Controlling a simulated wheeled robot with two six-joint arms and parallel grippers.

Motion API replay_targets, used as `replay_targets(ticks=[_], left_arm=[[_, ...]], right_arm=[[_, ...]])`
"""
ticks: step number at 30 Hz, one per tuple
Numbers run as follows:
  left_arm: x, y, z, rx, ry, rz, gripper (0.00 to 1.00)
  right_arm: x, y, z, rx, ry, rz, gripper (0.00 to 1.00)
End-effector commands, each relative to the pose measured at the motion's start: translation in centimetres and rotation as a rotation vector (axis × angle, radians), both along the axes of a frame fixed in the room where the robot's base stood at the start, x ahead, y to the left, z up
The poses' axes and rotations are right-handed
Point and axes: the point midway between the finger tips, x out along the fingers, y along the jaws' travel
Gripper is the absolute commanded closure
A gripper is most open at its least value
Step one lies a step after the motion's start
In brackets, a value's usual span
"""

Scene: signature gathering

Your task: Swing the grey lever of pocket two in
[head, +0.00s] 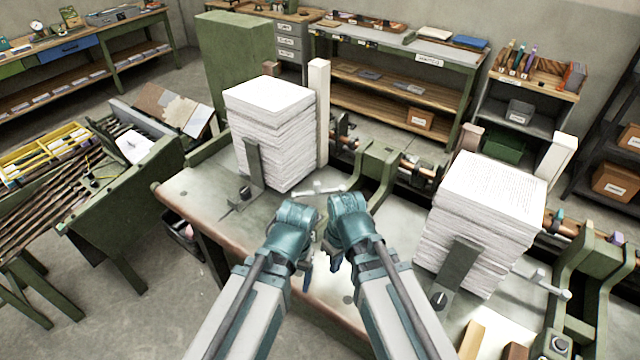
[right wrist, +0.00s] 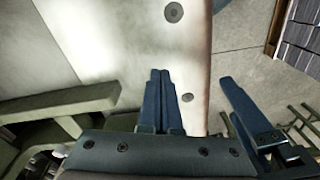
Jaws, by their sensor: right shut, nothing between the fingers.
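Two tall paper stacks stand on the pale metal bench: a left stack (head: 268,135) and a right stack (head: 482,215). A light grey lever (head: 318,188) lies by the left stack, just beyond my wrists. A second grey lever (head: 545,283) lies by the right stack. I cannot read which pocket is two. My right gripper (head: 336,264) points down over the bench, apart from both levers. In the right wrist view its blue fingers (right wrist: 160,72) are together and empty. My left gripper (head: 308,277) hangs close beside it; its jaw opening is unclear.
Dark upright plates (head: 254,165) stand before the stacks, and a pale post (head: 319,110) rises behind the left one. Green machine frames (head: 377,170) stand between and beyond the pockets. The bench's rounded front edge (head: 225,240) is near my arms. Bare bench (head: 200,190) lies left of the left stack.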

Motion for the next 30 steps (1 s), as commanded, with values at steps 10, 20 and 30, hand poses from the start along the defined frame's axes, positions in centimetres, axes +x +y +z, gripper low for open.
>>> replay_targets(ticks=[10,20,30], left_arm=[[0.0,0.0,6.1,-0.001,0.000,0.007,0.23],[0.0,0.0,7.7,-0.002,0.000,0.009,0.23],[0.0,0.0,7.6,-0.002,0.000,0.009,0.23]], right_arm=[[10.7,-0.1,8.5,0.197,-0.384,0.651,1.00],[15.0,-1.4,12.0,0.164,-0.607,0.892,1.00],[15.1,-1.4,12.0,0.160,-0.617,0.906,1.00]])
